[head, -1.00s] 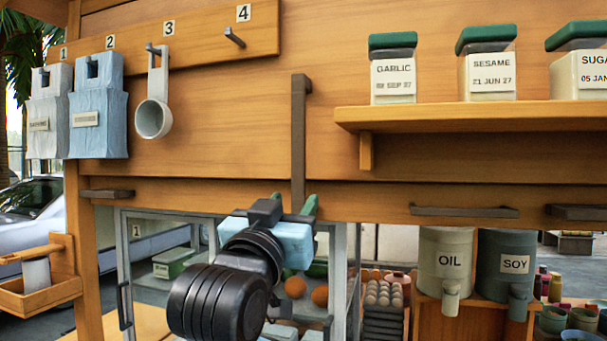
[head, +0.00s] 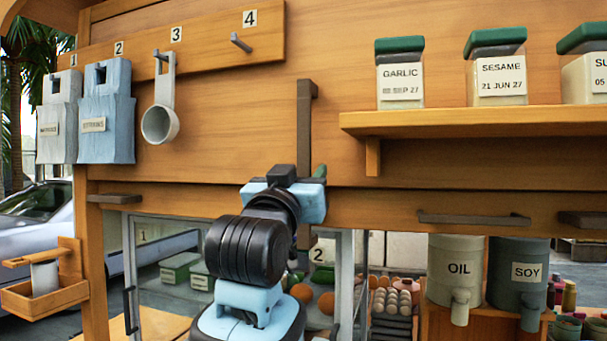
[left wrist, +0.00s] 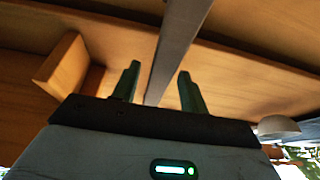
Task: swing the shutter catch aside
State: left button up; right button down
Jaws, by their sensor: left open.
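The shutter catch (head: 304,125) is a dark upright bar on the wooden front, with a short hooked top. It hangs straight down, and my left gripper hides part of its lower length. My left gripper (head: 300,176) is in front of the lower part of the bar, with one green finger showing to the right of it. In the left wrist view, my left gripper (left wrist: 159,72) is open, and the catch (left wrist: 180,42) runs between its two green fingers. A gap shows on both sides; contact is not visible. My right gripper is not in view.
A shelf (head: 480,120) with labelled jars juts out at the right. Dark handles (head: 473,218) line the lower rail (head: 380,208). A glass-fronted cabinet (head: 130,285) stands below.

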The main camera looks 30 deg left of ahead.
aim_at(286, 157)
pick_arm(q)
jog(key=shift+w+r, duration=0.15)
jog(key=shift+w, duration=0.25)
jog(key=shift+c, duration=0.2)
grip_shut()
jog(key=shift+a, duration=0.15)
jog(key=a+m, duration=0.1)
jog(key=a+m+h, duration=0.1)
jog(key=m, duration=0.1)
jog(key=s+a+m+h, duration=0.1)
jog(key=shift+a+r, duration=0.2)
jog(key=shift+r, duration=0.1)
jog(key=shift+s+a+r+m+h, duration=0.2)
jog(key=shift+a+m+h, duration=0.3)
jog(key=shift+m, duration=0.35)
jog(key=shift+s+a+r+m+h, duration=0.1)
jog(key=shift+a+r+m+h, duration=0.1)
jog(key=shift+a+m+h, duration=0.45)
jog(key=shift+d+y, duration=0.15)
jog(key=shift+y, duration=0.1)
jog(key=shift+o, duration=0.2)
grip_release()
